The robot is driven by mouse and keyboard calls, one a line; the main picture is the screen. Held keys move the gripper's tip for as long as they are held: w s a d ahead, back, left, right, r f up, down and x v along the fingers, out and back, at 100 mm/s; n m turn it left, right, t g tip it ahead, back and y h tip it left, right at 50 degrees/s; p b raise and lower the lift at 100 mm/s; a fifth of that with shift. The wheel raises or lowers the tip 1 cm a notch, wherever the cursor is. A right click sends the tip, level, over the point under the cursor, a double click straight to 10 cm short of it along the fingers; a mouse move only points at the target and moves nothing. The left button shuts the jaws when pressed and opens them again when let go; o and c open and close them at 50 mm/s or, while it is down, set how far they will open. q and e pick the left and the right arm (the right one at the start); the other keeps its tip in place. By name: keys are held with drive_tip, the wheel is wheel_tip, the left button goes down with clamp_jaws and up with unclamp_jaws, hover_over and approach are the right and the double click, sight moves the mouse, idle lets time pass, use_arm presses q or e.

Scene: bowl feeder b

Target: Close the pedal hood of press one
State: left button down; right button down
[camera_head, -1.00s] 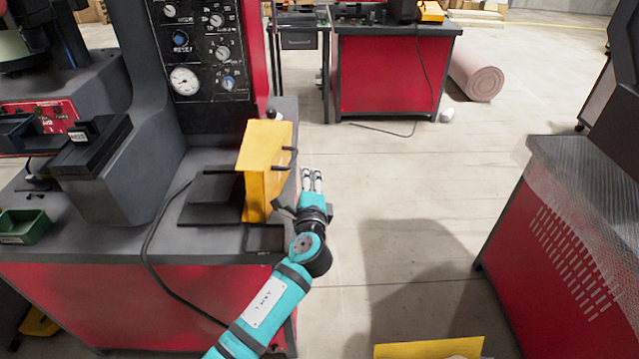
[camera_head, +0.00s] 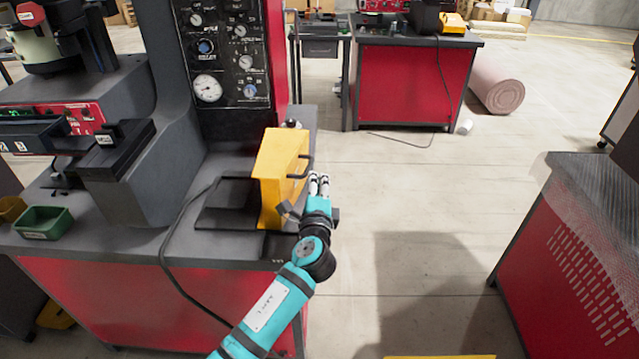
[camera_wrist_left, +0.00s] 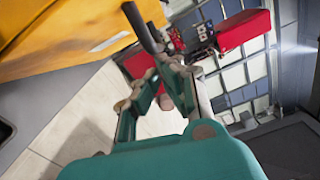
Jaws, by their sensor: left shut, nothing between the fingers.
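The yellow pedal hood (camera_head: 279,181) stands upright on edge on the press bench, at the right end of a flat black pedal base (camera_head: 228,200). A dark handle (camera_head: 306,161) sticks out from its right side. My left gripper (camera_head: 319,180) is shut and empty, just right of the hood near its handle; whether they touch cannot be told. In the left wrist view the hood (camera_wrist_left: 70,35) fills the upper left, and the dark handle (camera_wrist_left: 138,22) sits just beyond my left gripper (camera_wrist_left: 168,68). My right gripper is not in view.
The grey press bench (camera_head: 130,245) holds a gauge panel (camera_head: 225,65), a green bin (camera_head: 43,222) and a black cable (camera_head: 163,245). Open floor (camera_head: 420,190) lies to the right. Another red bench (camera_head: 570,250) stands at far right.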

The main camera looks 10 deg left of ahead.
sight(256, 169)
use_arm(q)
drive_tip(key=s+a+r+n+p, duration=0.1)
drive_tip(key=a+r+n+p, duration=0.1)
drive_tip(key=a+n, duration=0.1)
drive_tip(key=s+a+r+n+p, duration=0.1)
drive_tip(key=a+r+n+p, duration=0.1)
drive_tip(key=a, duration=0.4)
drive_tip(key=a+r+n+p, duration=0.1)
drive_tip(key=a+r+n, duration=0.2)
drive_tip(key=a, duration=0.1)
drive_tip(key=shift+s+a+n+p, duration=0.15)
drive_tip(key=shift+s+n+p, duration=0.15)
drive_tip(key=shift+s+p, duration=0.1)
drive_tip(key=s+a+f+n, duration=0.1)
drive_tip(key=a+f+n, duration=0.2)
drive_tip(key=a+n, duration=0.2)
drive_tip(key=s+a+f+n, duration=0.2)
drive_tip(key=a+n, duration=0.2)
drive_tip(key=a, duration=0.6)
drive_tip(key=shift+f+n+p, duration=0.3)
drive_tip(key=shift+f+n, duration=0.1)
